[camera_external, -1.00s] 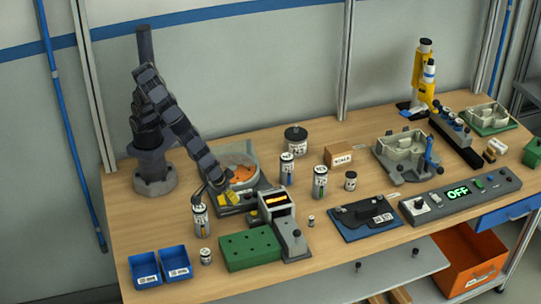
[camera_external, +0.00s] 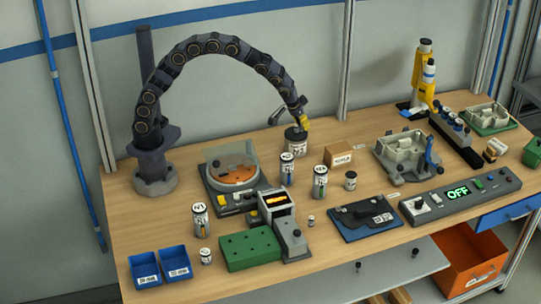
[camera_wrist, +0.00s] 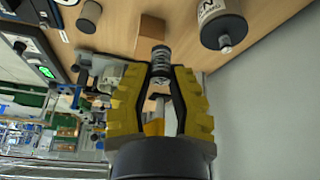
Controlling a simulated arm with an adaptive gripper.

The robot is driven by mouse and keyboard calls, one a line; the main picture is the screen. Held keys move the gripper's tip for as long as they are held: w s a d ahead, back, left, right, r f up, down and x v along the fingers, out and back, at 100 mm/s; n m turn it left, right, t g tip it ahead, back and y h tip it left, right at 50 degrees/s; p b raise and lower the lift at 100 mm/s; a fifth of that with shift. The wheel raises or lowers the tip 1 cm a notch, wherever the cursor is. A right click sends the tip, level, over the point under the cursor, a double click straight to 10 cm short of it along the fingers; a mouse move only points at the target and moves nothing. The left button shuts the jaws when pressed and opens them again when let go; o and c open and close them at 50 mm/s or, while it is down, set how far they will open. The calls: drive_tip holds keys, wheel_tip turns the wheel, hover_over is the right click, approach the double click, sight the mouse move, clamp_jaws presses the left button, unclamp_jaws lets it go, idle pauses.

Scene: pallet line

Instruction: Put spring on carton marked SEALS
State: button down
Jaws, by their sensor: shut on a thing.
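My gripper (camera_external: 303,124) has yellow fingers and hangs above and just right of the dark-lidded jar in the outside view. In the wrist view, my gripper (camera_wrist: 162,88) is shut on a dark grey coiled spring (camera_wrist: 161,60), held at the fingertips. The spring is too small to make out in the outside view. The brown carton (camera_external: 338,155) stands on the bench to the right of and below my gripper, with a white label on its front too small to read surely. In the wrist view the carton (camera_wrist: 151,27) shows beyond the spring, apart from it.
The dark-lidded jar (camera_external: 296,141) stands left of the carton; it also shows in the wrist view (camera_wrist: 220,24). Labelled cylinders (camera_external: 320,182) stand in front. A grey fixture (camera_external: 398,178) is to the right. The round orange dish (camera_external: 232,184) lies left.

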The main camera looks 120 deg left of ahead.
drive_tip(key=s+a+r, duration=0.1)
drive_tip(key=a, duration=0.4)
approach(342, 146)
drive_tip(key=shift+w+a+f, duration=0.1)
drive_tip(key=shift+a+f, duration=0.45)
drive_tip(key=shift+a, duration=0.05)
drive_tip(key=shift+w+a+f, duration=0.25)
drive_tip(key=shift+w+f, duration=0.25)
drive_tip(key=shift+f, duration=0.25)
wheel_tip(342, 146, down, 3)
drive_tip(key=shift+f, duration=0.1)
drive_tip(key=c, duration=1.1)
unclamp_jaws()
